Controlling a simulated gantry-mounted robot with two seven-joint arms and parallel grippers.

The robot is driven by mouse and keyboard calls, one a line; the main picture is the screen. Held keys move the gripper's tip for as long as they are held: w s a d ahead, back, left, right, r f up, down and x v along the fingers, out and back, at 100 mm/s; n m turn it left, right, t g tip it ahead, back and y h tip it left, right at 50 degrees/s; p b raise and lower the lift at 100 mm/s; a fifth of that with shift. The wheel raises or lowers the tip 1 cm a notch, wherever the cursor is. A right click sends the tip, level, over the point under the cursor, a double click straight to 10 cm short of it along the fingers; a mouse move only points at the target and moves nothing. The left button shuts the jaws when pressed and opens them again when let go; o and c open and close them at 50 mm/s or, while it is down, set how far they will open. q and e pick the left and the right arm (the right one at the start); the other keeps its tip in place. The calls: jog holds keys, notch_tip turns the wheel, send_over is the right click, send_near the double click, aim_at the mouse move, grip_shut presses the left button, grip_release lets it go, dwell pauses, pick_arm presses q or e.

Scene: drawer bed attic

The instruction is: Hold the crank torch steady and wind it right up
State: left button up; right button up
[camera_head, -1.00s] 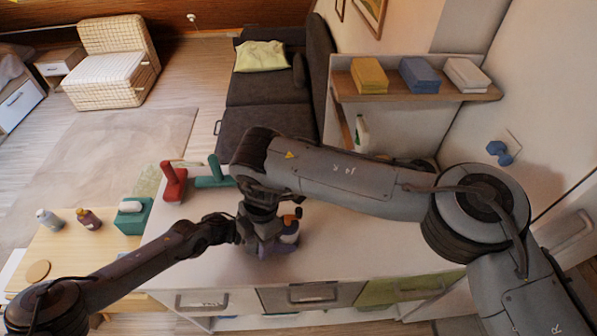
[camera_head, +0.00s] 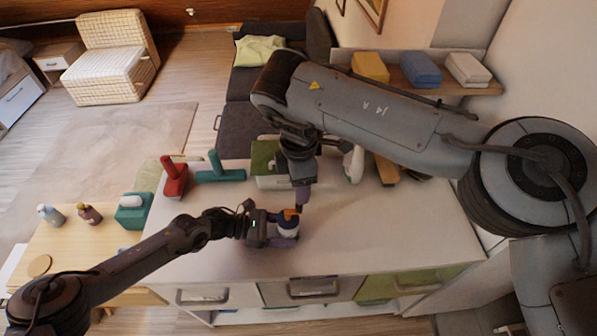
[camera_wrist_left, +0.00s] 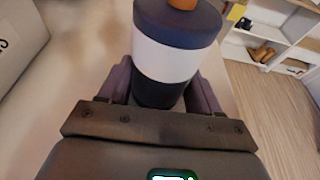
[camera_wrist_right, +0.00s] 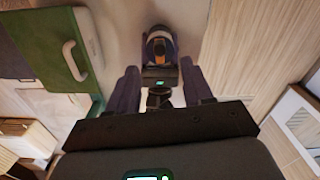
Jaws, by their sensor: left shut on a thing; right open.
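The crank torch (camera_head: 289,226) stands upright on the white worktop (camera_head: 220,255), with a dark blue top, white band and orange knob. In the left wrist view the torch (camera_wrist_left: 176,50) sits between the fingers, its orange knob cut off by the top edge. My left gripper (camera_head: 280,233) is shut on its lower, dark part from the left. My right gripper (camera_head: 303,203) points down just behind and above the torch. In the right wrist view its fingers are apart and empty, with the torch (camera_wrist_right: 159,42) beyond them, its orange part showing on top.
A red object (camera_head: 174,181) and a teal object (camera_head: 219,172) stand at the worktop's back left. A green-and-white box (camera_head: 264,165), a white bottle (camera_head: 354,164) and a yellow object (camera_head: 386,170) stand at the back. The worktop right of the torch is clear.

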aim_at(299, 207)
jog(key=shift+f, duration=3.45)
grip_shut()
